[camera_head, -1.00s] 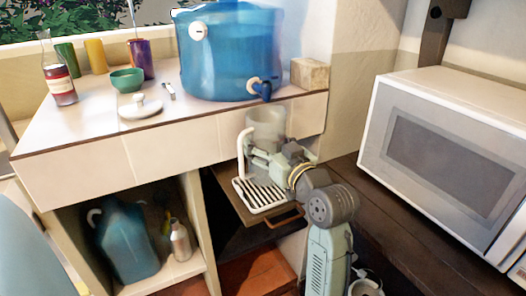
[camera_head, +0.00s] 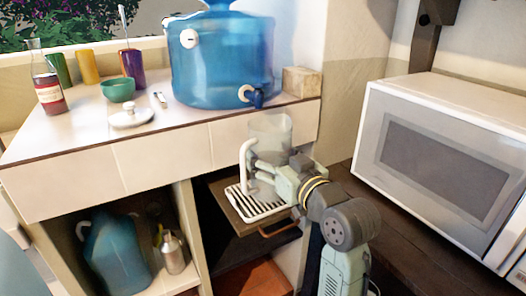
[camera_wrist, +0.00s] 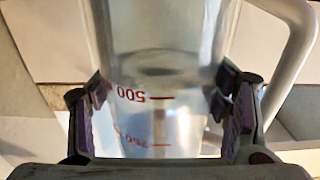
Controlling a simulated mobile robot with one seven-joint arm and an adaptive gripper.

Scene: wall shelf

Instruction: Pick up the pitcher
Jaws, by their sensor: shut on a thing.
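The pitcher (camera_head: 271,135) is clear with red volume marks and a white handle. In the head view it is upright in front of the counter, above the white slatted drip tray (camera_head: 262,203). My gripper (camera_head: 258,172) is shut on it from the front right. In the wrist view the pitcher (camera_wrist: 160,85) fills the middle, with dark finger pads of my gripper (camera_wrist: 165,105) against both sides. Its handle (camera_wrist: 292,50) is at the right, outside the fingers. My gripper hides part of the pitcher's lower body in the head view.
The counter front (camera_head: 165,158) is close behind the pitcher. A blue water dispenser (camera_head: 220,65) with a tap stands on the counter, above and behind. A white microwave (camera_head: 440,160) is at the right. A blue jug (camera_head: 118,255) and a bottle (camera_head: 172,253) stand in the lower left compartment.

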